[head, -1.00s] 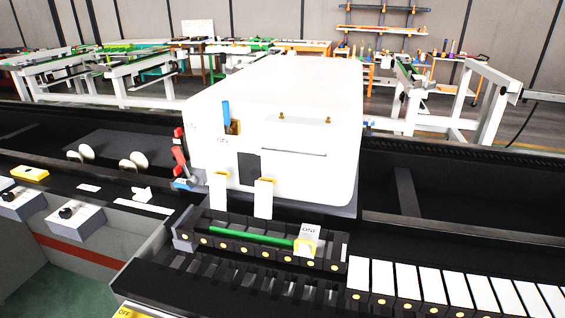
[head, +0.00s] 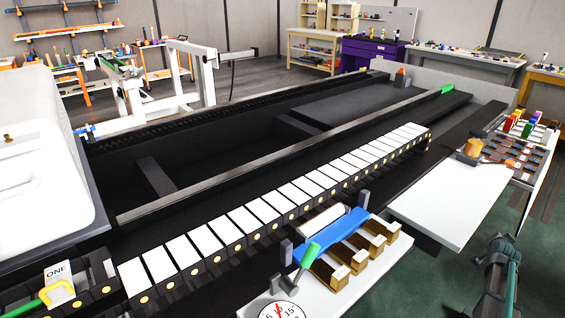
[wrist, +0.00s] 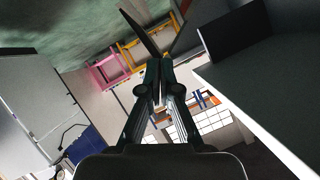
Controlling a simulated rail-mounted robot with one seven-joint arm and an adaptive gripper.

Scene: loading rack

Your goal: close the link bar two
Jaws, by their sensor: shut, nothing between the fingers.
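No label reading TWO can be made out, so I cannot tell which part is link bar two. A tag marked ONE (head: 58,282) stands at the lower left of the head view, with a green bar (head: 22,307) beside it, partly cut off by the frame edge. A green-ended lever (head: 309,256) stands tilted by a blue piece (head: 335,236) in the lower middle. My gripper (wrist: 160,62) is shut and empty in the wrist view, away from these parts. It cannot be made out in the head view.
A long row of white-topped blocks (head: 226,231) runs along the black rack. A white machine (head: 45,160) stands at the left. Part of my arm shows at lower right.

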